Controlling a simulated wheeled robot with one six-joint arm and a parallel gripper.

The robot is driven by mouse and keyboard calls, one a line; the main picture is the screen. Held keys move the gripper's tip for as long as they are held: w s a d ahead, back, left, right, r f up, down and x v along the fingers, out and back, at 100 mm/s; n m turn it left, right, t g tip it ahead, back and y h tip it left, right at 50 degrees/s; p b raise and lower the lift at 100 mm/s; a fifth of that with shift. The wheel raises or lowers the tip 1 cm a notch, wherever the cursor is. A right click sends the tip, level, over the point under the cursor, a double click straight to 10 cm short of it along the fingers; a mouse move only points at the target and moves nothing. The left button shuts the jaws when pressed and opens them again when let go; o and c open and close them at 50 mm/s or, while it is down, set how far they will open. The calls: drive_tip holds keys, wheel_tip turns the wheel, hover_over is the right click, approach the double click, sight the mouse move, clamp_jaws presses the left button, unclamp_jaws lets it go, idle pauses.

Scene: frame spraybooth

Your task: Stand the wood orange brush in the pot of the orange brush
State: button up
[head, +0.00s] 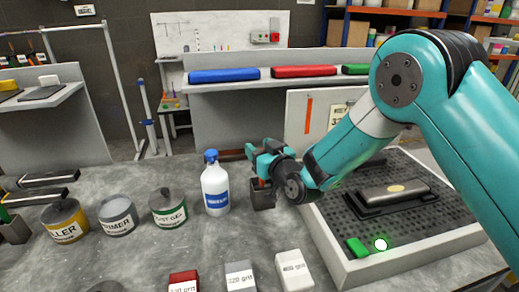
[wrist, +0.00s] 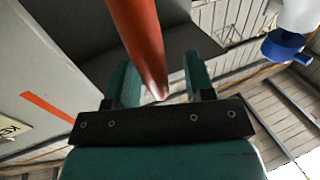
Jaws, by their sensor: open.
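My gripper (head: 262,163) is open above a dark square pot (head: 263,198) to the right of the white bottle. An orange brush handle (wrist: 140,45) stands between the two teal fingers in the wrist view (wrist: 160,85), its end close to the palm; the fingers show gaps on both sides. In the head view a bit of orange (head: 262,183) shows at the pot's mouth below the fingers. The dark grey surface (wrist: 190,45) behind the handle looks like the pot. The bristles are hidden, and I cannot tell whether the handle is wood.
A white bottle with a blue cap (head: 215,185) stands close left of the pot. Several tins, including a green-banded one (head: 168,210), stand further left. A perforated table (head: 335,235) with a sanding block is at right. Grit boxes (head: 240,277) line the front edge.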

drive_tip(key=b+v, duration=1.3)
drive_tip(key=v, duration=0.4)
drive_tip(key=shift+d+b, duration=0.2)
drive_tip(key=shift+b, duration=0.15)
drive_tip(key=shift+s, duration=0.2)
drive_tip(key=s+a+r+n+g+p, duration=0.1)
drive_tip(key=s+r+n+g+p, duration=0.15)
drive_tip(key=s+g+p, duration=0.5)
drive_tip(key=s+d+r+m+g+h, duration=0.1)
drive_tip(key=s+d+g+h, duration=0.4)
drive_tip(key=s, duration=1)
drive_tip(key=d+m+g, duration=0.1)
drive_tip(key=d+g, duration=0.1)
drive_tip(key=d, duration=0.2)
drive_tip(key=shift+r+h, duration=0.15)
drive_tip(key=shift+h, duration=0.25)
